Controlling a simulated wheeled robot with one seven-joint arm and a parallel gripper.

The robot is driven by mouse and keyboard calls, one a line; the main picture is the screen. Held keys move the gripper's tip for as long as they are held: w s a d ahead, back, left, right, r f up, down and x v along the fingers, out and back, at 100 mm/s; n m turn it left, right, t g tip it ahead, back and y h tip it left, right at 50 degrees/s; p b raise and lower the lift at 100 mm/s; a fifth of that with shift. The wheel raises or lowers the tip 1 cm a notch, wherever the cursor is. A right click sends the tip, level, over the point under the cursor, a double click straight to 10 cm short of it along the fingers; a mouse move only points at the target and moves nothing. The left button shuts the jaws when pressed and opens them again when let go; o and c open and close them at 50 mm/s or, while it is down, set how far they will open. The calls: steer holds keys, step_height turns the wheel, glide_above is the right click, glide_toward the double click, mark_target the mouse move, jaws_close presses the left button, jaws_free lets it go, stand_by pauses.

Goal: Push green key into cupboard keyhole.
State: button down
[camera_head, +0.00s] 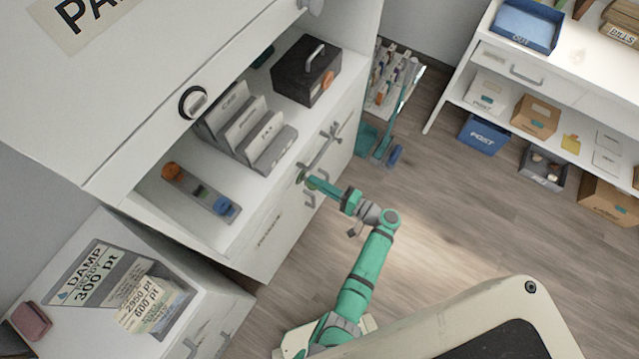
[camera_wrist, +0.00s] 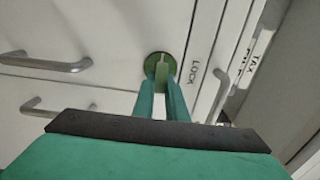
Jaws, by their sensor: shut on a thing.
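The green key (camera_wrist: 161,72) is held between the two fingers of my gripper (camera_wrist: 163,86) in the wrist view. The keyhole (camera_wrist: 152,60) is a round green plate on the white cupboard (camera_wrist: 110,72) front, beside the printed word LOCK. The key's far end overlaps the plate, but I cannot tell how deep it sits in the slot. In the head view my gripper (camera_head: 308,184) reaches the cupboard front (camera_head: 262,222) near the handles; the key is too small to make out there.
Metal handles (camera_wrist: 45,62) stick out left of the keyhole. Above it in the head view, the open shelf holds a file rack (camera_head: 262,150), a dark box (camera_head: 306,70) and a strip with coloured knobs (camera_head: 200,192).

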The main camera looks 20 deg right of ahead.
steer(key=shift+x, duration=0.95)
steer(key=c, duration=1.7)
jaws_free()
steer(key=v, duration=1)
steer(key=shift+s+d, duration=0.2)
steer(key=shift+s, duration=0.1)
